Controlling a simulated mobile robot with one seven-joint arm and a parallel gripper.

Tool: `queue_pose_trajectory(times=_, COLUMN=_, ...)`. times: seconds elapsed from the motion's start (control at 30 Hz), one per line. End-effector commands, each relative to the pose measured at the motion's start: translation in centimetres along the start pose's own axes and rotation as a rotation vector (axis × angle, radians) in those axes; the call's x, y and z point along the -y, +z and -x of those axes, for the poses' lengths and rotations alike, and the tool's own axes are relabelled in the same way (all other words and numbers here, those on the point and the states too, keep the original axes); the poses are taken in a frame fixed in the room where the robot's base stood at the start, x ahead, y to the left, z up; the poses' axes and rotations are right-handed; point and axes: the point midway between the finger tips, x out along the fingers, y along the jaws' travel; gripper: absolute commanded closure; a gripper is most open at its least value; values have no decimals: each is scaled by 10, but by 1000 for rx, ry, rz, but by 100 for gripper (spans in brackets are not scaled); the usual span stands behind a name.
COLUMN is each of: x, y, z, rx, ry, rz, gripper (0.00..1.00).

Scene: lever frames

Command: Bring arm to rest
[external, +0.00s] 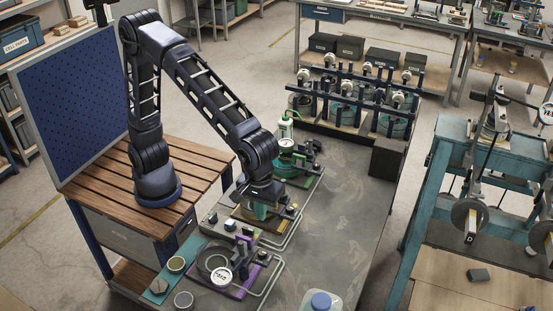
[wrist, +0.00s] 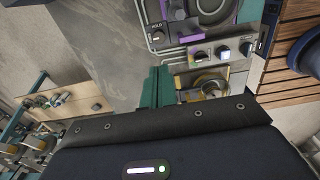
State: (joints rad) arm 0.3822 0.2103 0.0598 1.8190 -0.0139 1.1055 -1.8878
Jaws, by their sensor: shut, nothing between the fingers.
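My arm (external: 215,95) is bent over from its base on a slatted wooden bench, with its end pointing down at the grey worktable. My gripper (external: 259,211) is low over the yellow-based lever frame (external: 240,213) and hides part of it. In the wrist view the teal fingers (wrist: 158,87) are together with nothing between them, beside the yellow-based frame (wrist: 211,82). I cannot tell whether they touch it. A purple-based frame (external: 238,290) stands nearer the camera, and it also shows in the wrist view (wrist: 186,29). A green-based frame (external: 298,181) stands beyond.
A green-and-white bottle (external: 285,128) stands past the green frame. A rack of dark posts and jars (external: 355,105) fills the table's far end.

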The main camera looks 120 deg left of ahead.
Motion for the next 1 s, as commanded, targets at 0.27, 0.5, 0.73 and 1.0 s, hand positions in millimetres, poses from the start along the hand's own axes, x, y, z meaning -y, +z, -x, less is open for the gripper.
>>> queue_pose_trajectory(times=0.27, x=2, y=-2, z=2, rx=1, ry=3, rz=-7, gripper=100)
queue_pose_trajectory(times=0.5, x=32, y=-34, z=27, rx=14, ry=42, rz=-152, gripper=100)
queue_pose_trajectory(times=0.73, x=82, y=-77, z=56, rx=15, ry=103, rz=-388, gripper=100)
queue_pose_trajectory(times=1.0, x=146, y=-120, z=75, rx=-13, ry=174, rz=-661, gripper=100)
